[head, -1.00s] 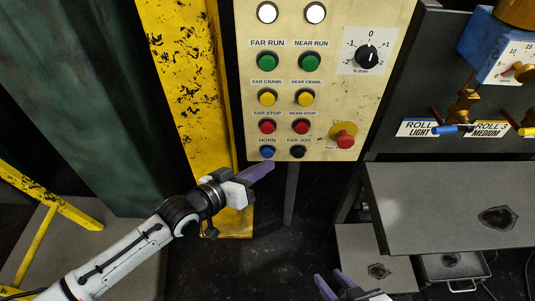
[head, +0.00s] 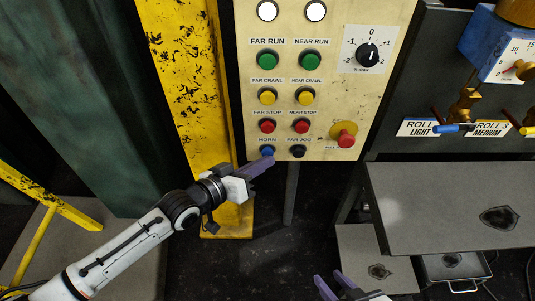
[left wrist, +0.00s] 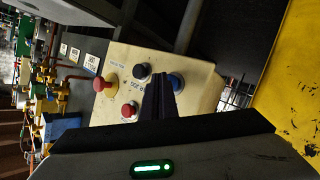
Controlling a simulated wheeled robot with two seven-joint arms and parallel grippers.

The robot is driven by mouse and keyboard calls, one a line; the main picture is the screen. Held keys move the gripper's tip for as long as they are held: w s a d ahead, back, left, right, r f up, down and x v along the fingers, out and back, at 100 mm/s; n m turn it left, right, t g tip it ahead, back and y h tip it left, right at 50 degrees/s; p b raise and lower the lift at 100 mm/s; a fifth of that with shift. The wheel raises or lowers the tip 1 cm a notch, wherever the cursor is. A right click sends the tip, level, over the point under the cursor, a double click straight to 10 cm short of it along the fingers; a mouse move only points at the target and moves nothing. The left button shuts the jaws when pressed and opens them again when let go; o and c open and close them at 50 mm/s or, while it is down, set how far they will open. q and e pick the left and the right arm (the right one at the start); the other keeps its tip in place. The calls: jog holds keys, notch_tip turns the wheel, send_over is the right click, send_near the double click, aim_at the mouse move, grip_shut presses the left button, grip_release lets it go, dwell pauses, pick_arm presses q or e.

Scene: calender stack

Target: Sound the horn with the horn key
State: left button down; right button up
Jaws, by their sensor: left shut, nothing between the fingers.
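The horn key is a round blue button (head: 267,151) under the HORN label, at the lower left of the cream control panel (head: 335,100). My left gripper (head: 270,162) is shut and empty, its purple fingertips just below and at the blue button in the head view. In the left wrist view the shut fingers (left wrist: 160,90) point at the panel, and the blue button (left wrist: 177,81) shows right beside their tips. I cannot tell whether they touch it. My right gripper (head: 328,287) is at the bottom edge, its two purple fingers apart.
The black FAR JOG button (head: 298,151) sits just right of the horn key, with red stop buttons (head: 267,126) above. A red mushroom button (head: 345,139) is further right. A yellow post (head: 190,90) stands left of the panel. A grey shelf (head: 430,200) juts out at right.

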pick_arm(q)
jog(key=shift+w, duration=0.35)
jog(key=shift+s, duration=0.1)
dwell(0.5)
jog(key=shift+s+p, duration=0.7)
jog(key=shift+s, duration=0.15)
jog(key=s+p, duration=0.3)
jog(key=s, duration=0.2)
jog(key=shift+p, duration=0.4)
